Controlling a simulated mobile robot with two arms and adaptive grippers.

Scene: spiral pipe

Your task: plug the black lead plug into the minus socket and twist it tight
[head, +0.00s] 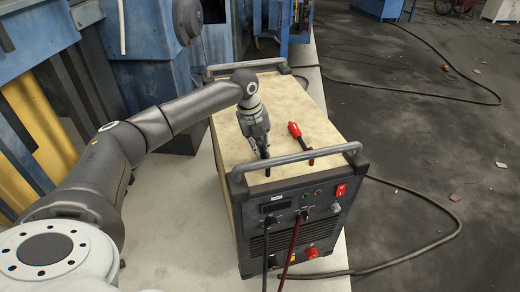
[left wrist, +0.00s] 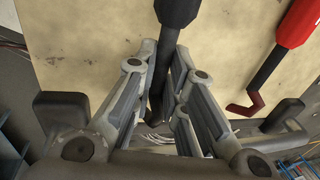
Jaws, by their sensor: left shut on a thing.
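My left gripper (head: 264,150) is over the beige top of the welding machine (head: 232,140). In the left wrist view, its fingers (left wrist: 165,100) are shut around the dark shaft of the black lead plug (left wrist: 177,12). The plug's thick black body shows at the top of that view. A small dark part (head: 268,172) shows below the fingers in the head view. The machine's front panel (head: 290,230) has a red-ringed socket (head: 311,253) low on the right. A dark fitting, partly behind a cable, is low on the left; I cannot read which is minus. My right gripper is out of view.
A red-handled lead (head: 295,130) lies on the machine top, right of my gripper; it also shows in the left wrist view (left wrist: 298,24). A grey bar handle (head: 300,156) runs along the front top edge. Black and red cables hang down the front panel.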

